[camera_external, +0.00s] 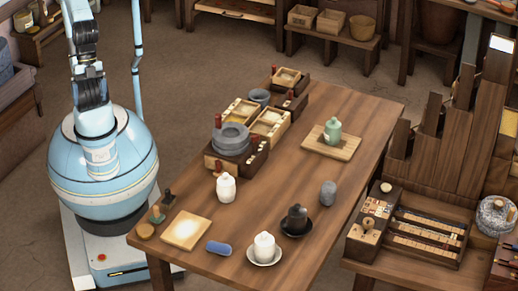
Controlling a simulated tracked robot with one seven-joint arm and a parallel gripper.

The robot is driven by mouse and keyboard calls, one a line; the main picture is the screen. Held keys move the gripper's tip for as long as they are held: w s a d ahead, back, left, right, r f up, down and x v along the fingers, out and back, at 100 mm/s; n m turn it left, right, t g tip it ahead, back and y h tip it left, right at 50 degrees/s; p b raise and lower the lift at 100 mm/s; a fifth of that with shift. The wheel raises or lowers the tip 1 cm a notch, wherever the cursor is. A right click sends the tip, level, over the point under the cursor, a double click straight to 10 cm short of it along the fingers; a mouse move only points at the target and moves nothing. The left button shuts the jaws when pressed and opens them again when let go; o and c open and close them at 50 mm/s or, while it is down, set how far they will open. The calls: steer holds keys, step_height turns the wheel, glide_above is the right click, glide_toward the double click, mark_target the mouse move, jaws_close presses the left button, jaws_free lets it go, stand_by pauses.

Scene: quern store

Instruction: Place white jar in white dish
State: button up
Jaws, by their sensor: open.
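A white lidded jar (226,188) stands upright on the bare wooden table, left of the middle. A second white lidded jar (264,246) stands upright in a small white dish (278,259) near the table's front edge. My arm rises from my base at the left and leaves the picture at the top. My gripper is out of the picture, and neither jar has anything touching it from above.
A black jar (296,217) in a dark dish stands right of the white dish.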

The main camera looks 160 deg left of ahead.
steer(key=s+m+t+y, duration=0.1)
steer(key=s+m, duration=0.1)
steer(key=s, duration=0.5)
steer(key=shift+s+a+m, duration=0.25)
steer(key=shift+a+m, duration=0.05)
steer(key=shift+a, duration=0.15)
